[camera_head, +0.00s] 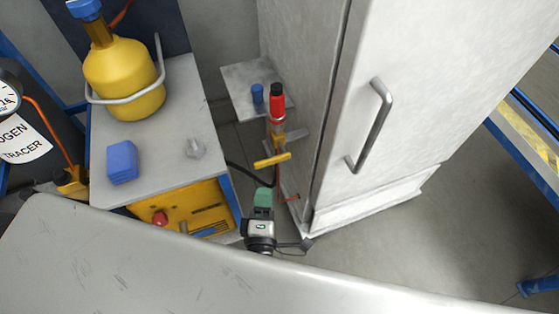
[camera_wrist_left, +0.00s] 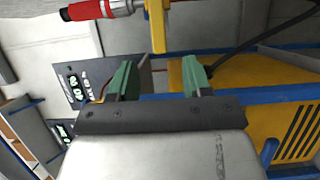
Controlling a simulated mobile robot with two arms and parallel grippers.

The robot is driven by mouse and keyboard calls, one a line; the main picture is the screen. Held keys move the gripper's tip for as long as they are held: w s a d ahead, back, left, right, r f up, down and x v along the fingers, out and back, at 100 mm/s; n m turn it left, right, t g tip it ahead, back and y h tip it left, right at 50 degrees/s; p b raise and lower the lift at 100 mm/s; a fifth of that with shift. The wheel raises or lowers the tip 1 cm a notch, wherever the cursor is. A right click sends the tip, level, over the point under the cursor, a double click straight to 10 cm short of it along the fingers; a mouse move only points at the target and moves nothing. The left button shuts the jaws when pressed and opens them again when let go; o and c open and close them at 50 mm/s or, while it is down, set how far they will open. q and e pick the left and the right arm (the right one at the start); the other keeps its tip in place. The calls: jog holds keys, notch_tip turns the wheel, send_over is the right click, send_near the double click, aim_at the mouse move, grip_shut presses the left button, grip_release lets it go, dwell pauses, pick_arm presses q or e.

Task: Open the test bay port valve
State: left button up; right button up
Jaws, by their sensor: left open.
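The test bay port valve shows as a yellow bar handle (camera_head: 272,160) below an upright fitting with a red cap (camera_head: 277,97), beside the white cabinet. My left gripper (camera_head: 263,195), with green fingertips, is just below and in front of the handle in the head view. In the left wrist view the gripper (camera_wrist_left: 160,78) is open and empty. The yellow handle (camera_wrist_left: 157,25) appears beyond the fingertips, lined up between them and apart from them. The red-capped fitting (camera_wrist_left: 90,11) lies at the top left there. My right gripper is not in view.
A white cabinet (camera_head: 420,90) with a bar handle (camera_head: 372,125) stands close on the right. A grey-topped cart (camera_head: 175,165) on the left carries a yellow bottle (camera_head: 124,78) and a blue block (camera_head: 122,162). A dark cable runs behind the gripper.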

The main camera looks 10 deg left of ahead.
aim_at(265, 165)
pick_arm(q)
jog(key=w, duration=0.3)
jog(key=w+a, duration=0.1)
jog(key=w, duration=0.2)
jog(key=w+a+p, duration=0.1)
jog(key=w, duration=0.2)
jog(key=shift+a+r, duration=0.1)
jog(key=shift+r, duration=0.05)
jog(key=shift+w+a, duration=0.15)
jog(key=shift+w, duration=0.5)
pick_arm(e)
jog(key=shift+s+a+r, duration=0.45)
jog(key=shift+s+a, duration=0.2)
pick_arm(q)
jog(key=shift+c, duration=0.5)
grip_shut()
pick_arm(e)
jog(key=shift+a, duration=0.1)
